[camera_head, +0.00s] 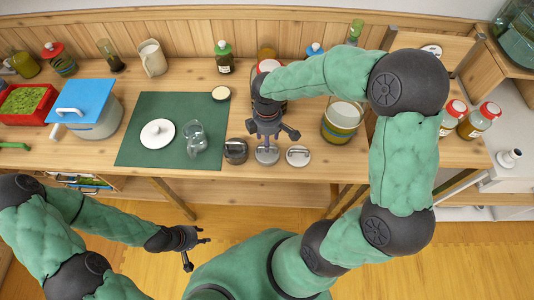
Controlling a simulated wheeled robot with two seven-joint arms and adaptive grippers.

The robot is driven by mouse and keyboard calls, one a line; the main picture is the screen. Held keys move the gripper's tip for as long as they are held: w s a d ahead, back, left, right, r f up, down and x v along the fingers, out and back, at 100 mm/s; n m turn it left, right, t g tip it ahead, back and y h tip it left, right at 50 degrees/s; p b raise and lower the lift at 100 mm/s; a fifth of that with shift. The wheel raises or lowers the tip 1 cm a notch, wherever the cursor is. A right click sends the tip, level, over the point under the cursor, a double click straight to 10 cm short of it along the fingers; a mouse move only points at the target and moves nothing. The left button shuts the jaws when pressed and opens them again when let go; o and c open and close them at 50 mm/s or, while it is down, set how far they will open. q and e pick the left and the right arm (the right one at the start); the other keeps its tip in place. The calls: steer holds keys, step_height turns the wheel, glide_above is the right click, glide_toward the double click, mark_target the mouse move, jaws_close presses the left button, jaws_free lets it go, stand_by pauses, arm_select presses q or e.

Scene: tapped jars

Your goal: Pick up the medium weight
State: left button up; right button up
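Three squat round metal weights stand in a row near the table's front edge. They are a dark grey weight (235,152), a middle grey weight (267,155) and a paler weight (298,157) on the right. They look close in size, so I cannot tell surely which is the medium one. My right gripper (270,133) is over the middle weight, pointing down with fingers spread, and partly covers it. I see no weight lifted. My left gripper (197,252) is open and empty, low in front of the table, away from the weights.
A green mat (135,118) left of the weights holds a white lid (157,133) and a glass jug (195,138). A yellow-banded jar (341,122) stands to the right. Bottles and jars line the back. A blue-lidded pot (97,123) stands left.

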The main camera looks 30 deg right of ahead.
mark_target(269, 159)
steer(key=shift+w+d+f+b, duration=0.15)
steer(key=shift+f+b, duration=0.45)
steer(key=shift+f, duration=0.95)
steer(key=shift+w+f+b, duration=0.1)
steer(key=shift+f+b, duration=0.5)
steer(key=shift+f, duration=0.95)
steer(key=shift+r, duration=0.1)
jaws_close()
